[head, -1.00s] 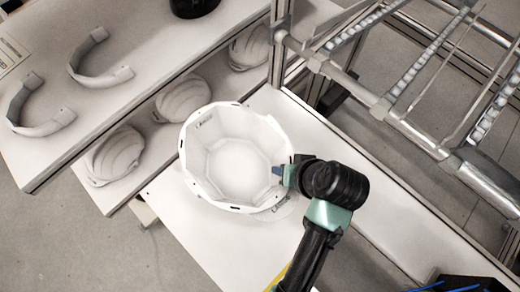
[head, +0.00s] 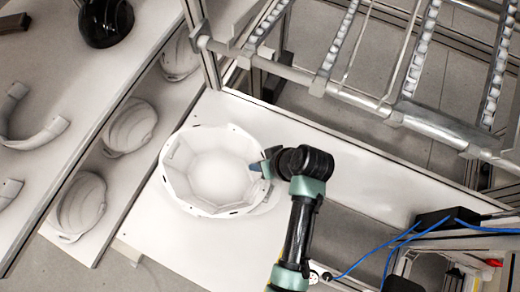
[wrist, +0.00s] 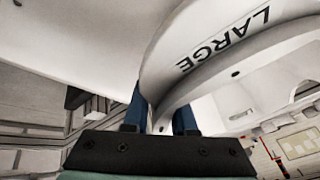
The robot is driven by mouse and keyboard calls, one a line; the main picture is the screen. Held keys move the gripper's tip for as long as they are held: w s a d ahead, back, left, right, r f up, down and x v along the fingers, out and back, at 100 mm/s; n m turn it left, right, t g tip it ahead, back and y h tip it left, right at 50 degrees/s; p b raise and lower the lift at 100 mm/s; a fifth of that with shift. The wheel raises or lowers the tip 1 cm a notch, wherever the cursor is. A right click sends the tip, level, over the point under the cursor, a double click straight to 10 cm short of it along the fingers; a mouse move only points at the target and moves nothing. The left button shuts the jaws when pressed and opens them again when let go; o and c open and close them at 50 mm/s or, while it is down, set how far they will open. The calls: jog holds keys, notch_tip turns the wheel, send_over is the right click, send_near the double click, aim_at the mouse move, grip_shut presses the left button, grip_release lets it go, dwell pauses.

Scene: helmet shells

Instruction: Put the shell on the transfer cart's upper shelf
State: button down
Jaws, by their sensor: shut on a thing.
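The white helmet shell (head: 215,172) is in the middle of the head view, its open side facing up. My gripper (head: 264,168) is shut on its right rim. In the wrist view, the blue fingers of my gripper (wrist: 160,112) pinch the edge of the shell (wrist: 215,45), which is marked "LARGE". A flat white surface (head: 190,240) lies under the shell; I cannot tell whether the shell touches it, or whether it is the cart's upper shelf.
A two-level white rack at left holds several shells (head: 80,205) below and curved white bands (head: 35,135) and a black object (head: 105,22) above. A metal frame with roller tracks (head: 410,110) stands at upper right. A black box (head: 448,218) with blue cables is at lower right.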

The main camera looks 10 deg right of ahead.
jog(key=shift+f, duration=0.75)
jog(key=shift+f, duration=0.15)
jog(key=c, duration=0.7)
grip_release()
